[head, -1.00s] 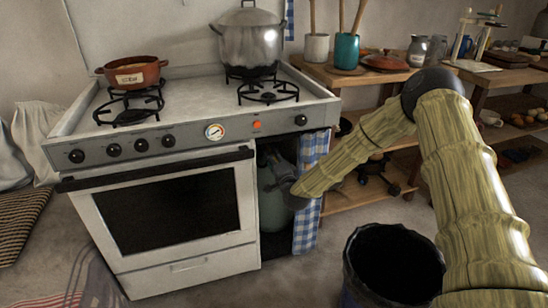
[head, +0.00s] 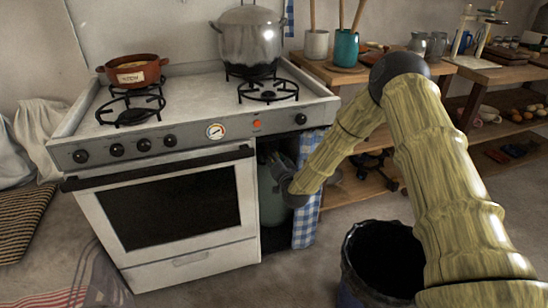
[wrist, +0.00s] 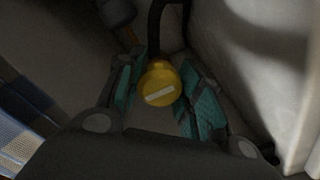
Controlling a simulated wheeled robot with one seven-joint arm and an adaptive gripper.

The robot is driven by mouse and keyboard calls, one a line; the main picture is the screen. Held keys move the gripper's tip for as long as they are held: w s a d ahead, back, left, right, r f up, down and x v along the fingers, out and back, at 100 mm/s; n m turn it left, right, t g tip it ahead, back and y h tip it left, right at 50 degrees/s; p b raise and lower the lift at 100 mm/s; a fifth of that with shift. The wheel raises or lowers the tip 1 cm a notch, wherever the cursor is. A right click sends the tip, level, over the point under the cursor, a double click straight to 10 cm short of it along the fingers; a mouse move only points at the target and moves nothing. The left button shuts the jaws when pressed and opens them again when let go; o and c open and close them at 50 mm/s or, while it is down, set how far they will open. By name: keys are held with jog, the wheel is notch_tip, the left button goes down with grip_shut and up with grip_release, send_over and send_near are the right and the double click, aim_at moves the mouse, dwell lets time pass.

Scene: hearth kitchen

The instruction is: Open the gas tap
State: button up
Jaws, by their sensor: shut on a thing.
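The gas tap (wrist: 160,84) is a round yellow knob with a pale bar on its face, seen in the wrist view. The bar lies slightly tilted from horizontal. My gripper (wrist: 160,76) is shut on the tap, with a teal pad at its left and right sides. A dark hose rises behind the tap. In the head view, my gripper (head: 281,173) reaches into the opening at the right of the stove, in front of the green gas cylinder (head: 271,207). The tap is hidden there by the gripper and the shade.
The white stove (head: 170,190) stands left of my gripper, close beside it. A blue checked curtain (head: 306,222) hangs right of the cylinder. A black bin (head: 352,262) stands on the floor below my arm. Wooden shelves (head: 350,188) are behind it.

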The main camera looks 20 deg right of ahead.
jog(key=shift+s+f, duration=0.1)
jog(key=shift+f, duration=0.05)
jog(key=o, duration=1)
jog(key=shift+o, duration=0.2)
jog(key=s, duration=1.2)
jog(key=shift+d, duration=0.2)
